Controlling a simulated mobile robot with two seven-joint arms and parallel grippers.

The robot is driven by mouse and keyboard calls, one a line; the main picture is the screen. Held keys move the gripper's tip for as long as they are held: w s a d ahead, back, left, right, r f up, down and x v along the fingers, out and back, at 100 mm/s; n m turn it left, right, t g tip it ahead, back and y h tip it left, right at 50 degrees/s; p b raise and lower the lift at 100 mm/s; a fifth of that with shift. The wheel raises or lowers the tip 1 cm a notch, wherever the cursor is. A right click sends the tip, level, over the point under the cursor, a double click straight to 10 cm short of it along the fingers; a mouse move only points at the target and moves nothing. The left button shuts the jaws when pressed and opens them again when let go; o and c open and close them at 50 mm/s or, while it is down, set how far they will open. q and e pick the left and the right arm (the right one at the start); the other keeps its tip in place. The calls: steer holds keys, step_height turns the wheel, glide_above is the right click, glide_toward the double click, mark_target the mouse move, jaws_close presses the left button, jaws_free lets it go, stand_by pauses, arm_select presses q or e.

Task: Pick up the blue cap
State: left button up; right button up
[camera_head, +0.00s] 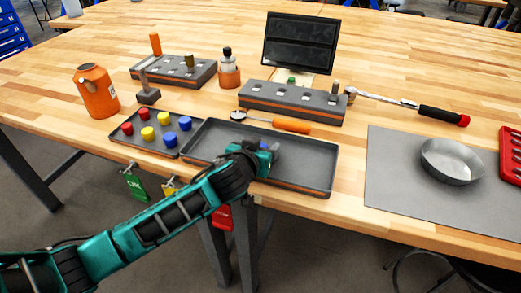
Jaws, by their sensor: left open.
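Two blue caps, a rear one (184,123) and a front one (170,139), sit at the right end of the small dark tray (118,142). Two yellow caps (147,133) and two red caps (127,128) share that tray. My left gripper (270,158) is open over the larger grey tray (312,181), to the right of the caps. A small blue patch shows at the gripper; I cannot tell whether it is a cap. The gripper's wrist hides part of the larger tray. My right gripper is out of view.
Two grey turbine stands (290,103) (200,73) stand behind the trays. An orange-handled tool (290,125) lies behind the larger tray. An orange jug (96,92) stands at left. At right are a torque wrench (415,106), a grey mat (400,205) and a metal bowl (451,164).

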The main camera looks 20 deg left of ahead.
arm_select(q)
jaws_close()
stand_by(0.5)
